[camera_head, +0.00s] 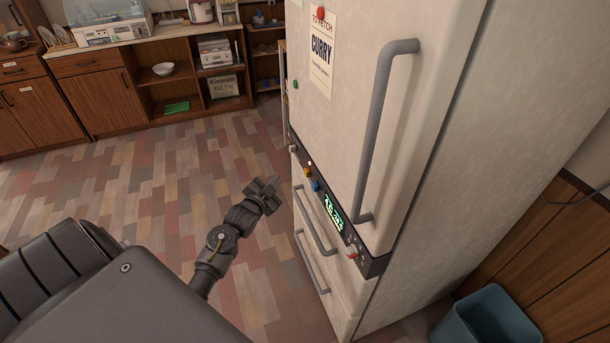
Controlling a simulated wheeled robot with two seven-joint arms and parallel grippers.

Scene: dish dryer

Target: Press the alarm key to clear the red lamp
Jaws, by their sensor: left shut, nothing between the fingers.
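The tall pale cabinet (410,110) has a dark control panel (374,266) across its front, below the upper door. The panel carries a yellow key (308,172), a blue key (316,186), a lit green display (334,213) and a knob with a reddish part (352,252). A tiny bright spot (309,163) shows just above the yellow key; I cannot tell its colour or which key is the alarm key. My left gripper (275,183) is shut and empty, in front of the panel's far end, apparently a little short of the keys. My right gripper is not in view.
A long grey door handle (377,130) stands out above the panel, and drawer handles (315,222) stand out below it. A teal bin (487,320) is at the lower right. Wooden cabinets (105,98) line the back. The tiled floor (130,185) between is clear.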

